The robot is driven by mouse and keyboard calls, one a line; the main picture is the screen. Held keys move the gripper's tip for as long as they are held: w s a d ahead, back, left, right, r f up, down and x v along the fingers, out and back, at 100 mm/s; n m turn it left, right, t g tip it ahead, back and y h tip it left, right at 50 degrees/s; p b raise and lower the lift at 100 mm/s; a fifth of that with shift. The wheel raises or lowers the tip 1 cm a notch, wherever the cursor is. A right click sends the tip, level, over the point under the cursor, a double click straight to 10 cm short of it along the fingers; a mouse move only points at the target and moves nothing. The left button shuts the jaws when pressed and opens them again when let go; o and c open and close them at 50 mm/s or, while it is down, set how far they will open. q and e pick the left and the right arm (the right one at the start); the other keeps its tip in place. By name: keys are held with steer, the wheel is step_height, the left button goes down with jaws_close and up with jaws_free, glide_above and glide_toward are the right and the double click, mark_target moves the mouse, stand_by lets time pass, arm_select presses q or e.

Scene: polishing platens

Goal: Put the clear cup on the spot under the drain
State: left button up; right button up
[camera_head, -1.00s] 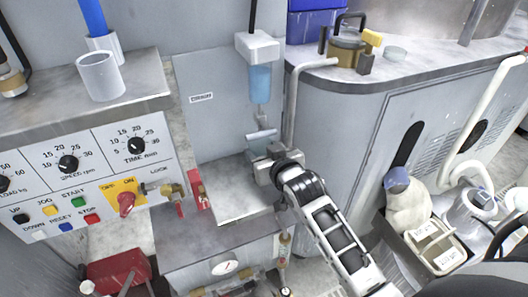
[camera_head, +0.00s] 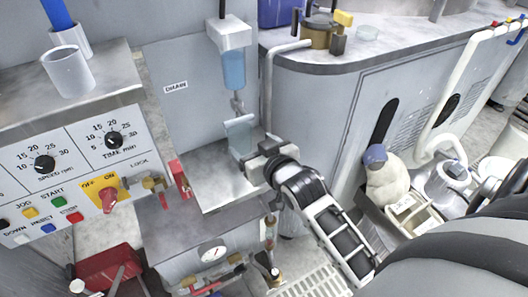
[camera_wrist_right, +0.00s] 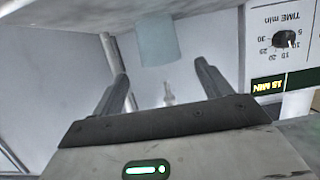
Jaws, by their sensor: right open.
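The clear cup (camera_head: 240,136) stands upright on the grey shelf (camera_head: 212,182), beneath the drain spout (camera_head: 237,106). It also shows in the right wrist view (camera_wrist_right: 157,42), where the picture is upside down. My right gripper (camera_head: 256,148) is open, to the right of the cup and close to it. In the wrist view its two fingers (camera_wrist_right: 160,75) are spread wide with nothing between them, and the cup is beyond their tips. The marked spot under the cup is hidden. My left gripper is not in view.
A control panel with dials (camera_head: 75,180) and brass valves (camera_head: 158,183) lies left of the shelf. A pale pipe (camera_head: 268,95) rises close behind my right gripper. A white cup (camera_head: 68,72) stands on the left counter.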

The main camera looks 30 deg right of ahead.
steer(key=v, duration=0.5)
steer(key=shift+s, duration=0.2)
arm_select(q)
steer(key=p, duration=0.1)
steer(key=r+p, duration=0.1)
steer(key=p, duration=0.1)
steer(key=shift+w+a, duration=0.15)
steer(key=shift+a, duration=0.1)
arm_select(e)
steer(key=s+a+f+n+g+y, duration=0.2)
steer(key=s+a+f+g+y, duration=0.2)
steer(key=s+a+f, duration=0.4)
steer(key=s+a, duration=0.2)
steer(key=s, duration=0.1)
steer(key=shift+s+a+n, duration=0.2)
steer(key=shift+n, duration=0.2)
steer(key=shift+f, duration=0.1)
